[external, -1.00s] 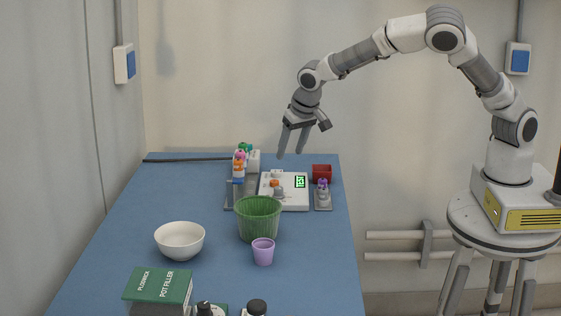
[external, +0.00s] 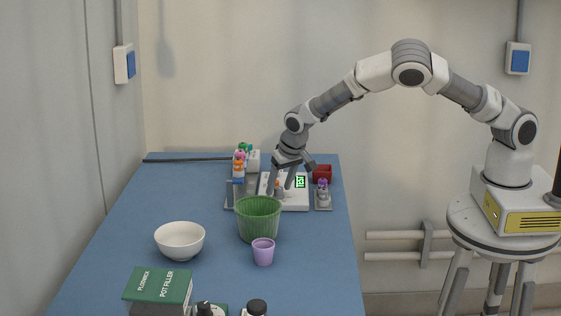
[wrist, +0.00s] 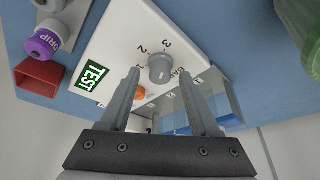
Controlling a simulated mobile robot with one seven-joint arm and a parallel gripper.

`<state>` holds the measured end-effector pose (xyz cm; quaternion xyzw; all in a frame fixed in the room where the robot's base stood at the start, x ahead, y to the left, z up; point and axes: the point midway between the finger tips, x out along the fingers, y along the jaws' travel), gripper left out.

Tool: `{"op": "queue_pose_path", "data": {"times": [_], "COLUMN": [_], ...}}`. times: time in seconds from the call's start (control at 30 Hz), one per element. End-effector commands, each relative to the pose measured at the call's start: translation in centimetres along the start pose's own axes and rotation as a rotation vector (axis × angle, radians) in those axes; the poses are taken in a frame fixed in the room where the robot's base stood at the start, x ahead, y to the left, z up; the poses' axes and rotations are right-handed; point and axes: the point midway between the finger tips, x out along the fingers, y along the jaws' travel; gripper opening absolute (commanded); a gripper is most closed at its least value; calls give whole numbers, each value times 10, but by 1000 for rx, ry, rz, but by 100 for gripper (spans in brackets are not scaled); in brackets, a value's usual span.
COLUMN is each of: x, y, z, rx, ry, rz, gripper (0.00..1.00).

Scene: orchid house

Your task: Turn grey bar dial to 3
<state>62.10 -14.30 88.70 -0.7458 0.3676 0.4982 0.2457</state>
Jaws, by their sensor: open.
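The grey bar dial (wrist: 160,69) sits on a white control panel (wrist: 125,35), with the numbers 1, 2 and 3 printed around it and lettering beside it. I cannot tell clearly which number it points at. My gripper (wrist: 160,74) is open, with one finger on each side of the dial in the wrist view; contact is not clear. In the external view my gripper (external: 280,190) points down over the white panel (external: 298,204), and its fingers partly cover the panel's left part.
A green pot (external: 258,222) stands close in front of the panel. A red box (external: 322,172) and a purple-topped knob unit (external: 323,197) are to its right. A white bowl (external: 180,241) and a purple cup (external: 263,252) stand nearer. The blue table's left side is mostly clear.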

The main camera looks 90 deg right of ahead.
Motion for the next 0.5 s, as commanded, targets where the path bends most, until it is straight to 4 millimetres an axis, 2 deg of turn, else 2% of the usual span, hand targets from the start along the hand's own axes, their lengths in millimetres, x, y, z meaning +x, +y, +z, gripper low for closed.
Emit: {"op": "queue_pose_path", "data": {"times": [0.07, 0.4, 0.5], "x": [0, 0, 0], "y": [0, 0, 0], "z": [0, 0, 0], "rx": [0, 0, 0], "ry": [0, 0, 0], "rz": [0, 0, 0], "gripper": [61, 0, 0]}}
